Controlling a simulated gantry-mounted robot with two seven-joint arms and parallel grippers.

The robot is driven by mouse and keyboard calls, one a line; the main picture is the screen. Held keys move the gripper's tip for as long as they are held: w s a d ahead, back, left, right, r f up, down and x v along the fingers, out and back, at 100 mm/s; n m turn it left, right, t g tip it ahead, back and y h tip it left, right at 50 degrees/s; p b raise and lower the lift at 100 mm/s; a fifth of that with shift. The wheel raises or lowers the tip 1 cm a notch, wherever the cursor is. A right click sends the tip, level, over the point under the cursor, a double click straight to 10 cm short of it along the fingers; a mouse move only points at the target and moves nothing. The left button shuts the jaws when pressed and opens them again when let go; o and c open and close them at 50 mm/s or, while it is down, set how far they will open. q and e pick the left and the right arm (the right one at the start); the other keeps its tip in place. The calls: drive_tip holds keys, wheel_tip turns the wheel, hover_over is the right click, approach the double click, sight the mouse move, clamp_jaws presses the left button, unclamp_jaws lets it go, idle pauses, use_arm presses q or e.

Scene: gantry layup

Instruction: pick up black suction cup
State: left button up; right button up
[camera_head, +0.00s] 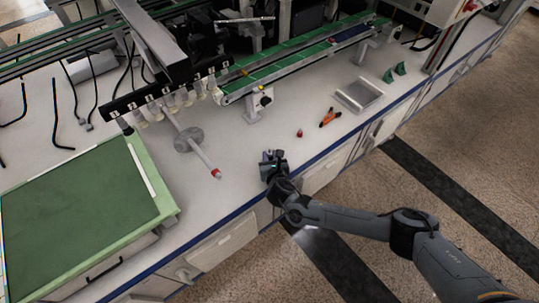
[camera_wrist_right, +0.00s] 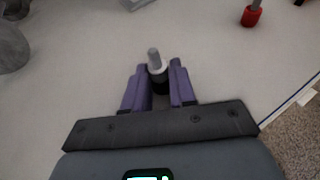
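The black suction cup (camera_wrist_right: 159,84), with a grey shaft and a pale ring, stands between the purple fingers of my right gripper (camera_wrist_right: 160,84) in the right wrist view. The fingers sit close against both its sides with no clear gap. In the head view my right gripper (camera_head: 272,160) is low over the white bench near its front edge, and it hides the cup there. I cannot tell whether the cup still touches the bench. My left gripper is not in view.
A red-tipped piece (camera_head: 299,132) and an orange-and-black tool (camera_head: 329,117) lie right of the gripper on the bench (camera_head: 245,150). A grey stand with a red-ended rod (camera_head: 189,140) is left. A metal tray (camera_head: 359,95), a green conveyor (camera_head: 285,65) and a green board (camera_head: 80,205) surround the space.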

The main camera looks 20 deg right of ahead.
clamp_jaws()
drive_tip(key=shift+r+p, duration=0.5)
drive_tip(key=shift+r, duration=0.25)
wheel_tip(320, 180, up, 4)
drive_tip(key=shift+d+f+p, duration=0.15)
drive_tip(key=shift+f+p, duration=0.1)
drive_tip(key=shift+p, duration=0.9)
drive_tip(key=s+d+r+p, duration=0.4)
drive_tip(key=d+r+p, duration=0.1)
drive_tip(key=d, duration=0.5)
drive_tip(key=shift+s+d+r, duration=0.25)
drive_tip(key=shift+d+r, duration=0.05)
drive_tip(key=shift+r, duration=0.2)
drive_tip(key=shift+a, duration=0.1)
